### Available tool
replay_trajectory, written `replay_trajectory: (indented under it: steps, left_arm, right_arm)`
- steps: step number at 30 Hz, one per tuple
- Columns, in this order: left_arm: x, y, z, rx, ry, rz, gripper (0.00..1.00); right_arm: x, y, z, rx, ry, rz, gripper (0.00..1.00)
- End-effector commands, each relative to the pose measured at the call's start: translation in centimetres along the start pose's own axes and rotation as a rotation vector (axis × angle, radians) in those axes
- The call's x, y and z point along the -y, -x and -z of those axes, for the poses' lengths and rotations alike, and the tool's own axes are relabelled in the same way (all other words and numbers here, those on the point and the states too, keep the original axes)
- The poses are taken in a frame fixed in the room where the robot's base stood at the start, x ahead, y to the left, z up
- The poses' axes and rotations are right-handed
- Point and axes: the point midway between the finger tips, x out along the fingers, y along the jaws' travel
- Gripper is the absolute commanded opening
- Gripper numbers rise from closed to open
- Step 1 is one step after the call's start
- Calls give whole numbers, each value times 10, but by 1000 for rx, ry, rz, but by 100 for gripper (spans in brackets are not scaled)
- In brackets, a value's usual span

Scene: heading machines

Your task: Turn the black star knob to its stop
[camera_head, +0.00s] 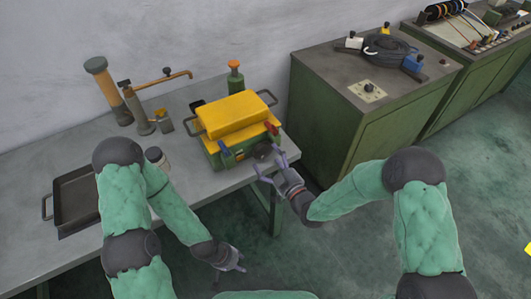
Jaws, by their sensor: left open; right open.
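A black star knob (262,151) sits on the front right of a green machine with a yellow top (232,115), which stands on the grey bench. My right gripper (269,166) is open just in front of and below the knob, near the bench's front edge. Its fingers are spread, and I cannot tell whether one touches the knob. My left gripper (238,262) is open, low in front of the bench, away from the machine. The knob is small and dark here, so its turned position is unclear.
A dark tray (62,218) lies at the bench's left. A green cabinet (320,125) stands to the right. The floor in front is free.

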Motion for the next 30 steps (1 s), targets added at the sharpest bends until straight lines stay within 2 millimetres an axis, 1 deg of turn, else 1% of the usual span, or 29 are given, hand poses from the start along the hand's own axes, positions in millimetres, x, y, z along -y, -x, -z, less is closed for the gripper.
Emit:
replay_trajectory:
  steps: [1, 6, 9, 13, 16, 20, 27, 30]
  left_arm:
    - [0, 0, 0, 0, 0, 0, 41]
    - [0, 0, 0, 0, 0, 0, 41]
    - [0, 0, 0, 0, 0, 0, 41]
    - [0, 0, 0, 0, 0, 0, 41]
    - [0, 0, 0, 0, 0, 0, 41]
    - [0, 0, 0, 0, 0, 0, 41]
    - [0, 0, 0, 0, 0, 0, 41]
    - [-1, 2, 0, 0, 0, 0, 41]
  right_arm:
    - [-2, 11, 0, 2, 0, -5, 93]
    - [-2, 45, 0, 1, -1, -4, 93]
    - [-2, 60, 0, -1, 0, -4, 93]
    - [-1, 75, 0, -1, 1, -3, 93]
    - [0, 80, 0, -2, 0, -1, 93]
    - [0, 82, 1, -3, 1, -1, 93]
    - [-1, 82, 1, -3, 2, 0, 93]
    - [-5, 76, 1, -6, 16, 4, 93]
